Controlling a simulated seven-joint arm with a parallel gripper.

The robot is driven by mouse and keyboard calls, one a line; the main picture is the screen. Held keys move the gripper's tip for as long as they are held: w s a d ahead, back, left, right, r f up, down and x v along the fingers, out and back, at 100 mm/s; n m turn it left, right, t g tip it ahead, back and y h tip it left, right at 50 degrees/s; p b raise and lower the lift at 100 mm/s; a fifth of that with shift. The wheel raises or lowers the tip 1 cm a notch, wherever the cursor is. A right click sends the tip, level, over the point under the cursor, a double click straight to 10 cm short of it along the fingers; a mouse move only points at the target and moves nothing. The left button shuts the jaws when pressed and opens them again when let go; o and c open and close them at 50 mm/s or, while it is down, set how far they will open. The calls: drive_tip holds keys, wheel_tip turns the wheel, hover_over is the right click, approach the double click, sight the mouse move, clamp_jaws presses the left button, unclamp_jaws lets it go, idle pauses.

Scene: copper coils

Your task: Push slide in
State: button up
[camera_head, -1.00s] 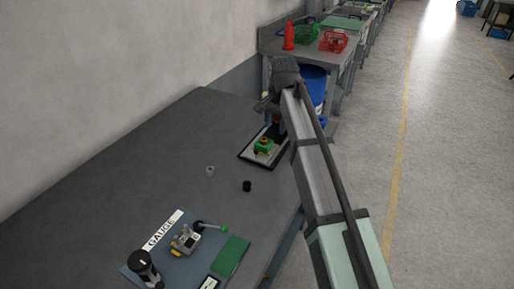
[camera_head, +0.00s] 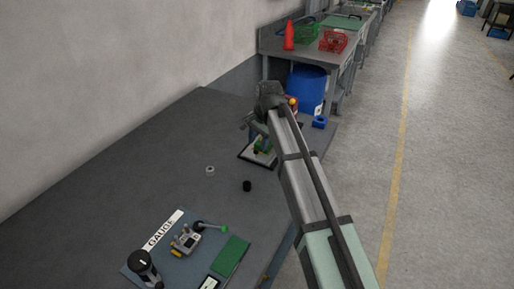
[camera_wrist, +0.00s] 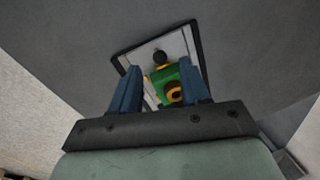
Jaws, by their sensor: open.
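A green block with yellow parts (camera_head: 266,149) stands on a black-rimmed pale tray (camera_head: 246,156) near the table's far end; my gripper partly hides it in the head view. In the wrist view, the green block (camera_wrist: 187,74) has a yellow ring with a dark centre (camera_wrist: 174,93) and a round black knob (camera_wrist: 160,57) beside it. I cannot tell which part is the slide. My gripper (camera_wrist: 159,67) is open, its two blue fingers on either side of the green block in that view. I see nothing held, and contact cannot be told.
A small light ring (camera_head: 210,170) and a black cylinder (camera_head: 247,186) lie mid-table. A gauge board (camera_head: 142,262) with a small fixture and a green pad (camera_head: 231,256) lies at the near end. A blue barrel (camera_head: 306,85) stands beyond the table. The table's left side is clear.

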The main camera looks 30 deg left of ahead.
sight(257, 151)
drive_tip(key=shift+a+f, duration=0.15)
drive_tip(key=shift+f, duration=0.7)
drive_tip(key=shift+a+f, duration=0.15)
drive_tip(key=shift+f, duration=0.7)
clamp_jaws()
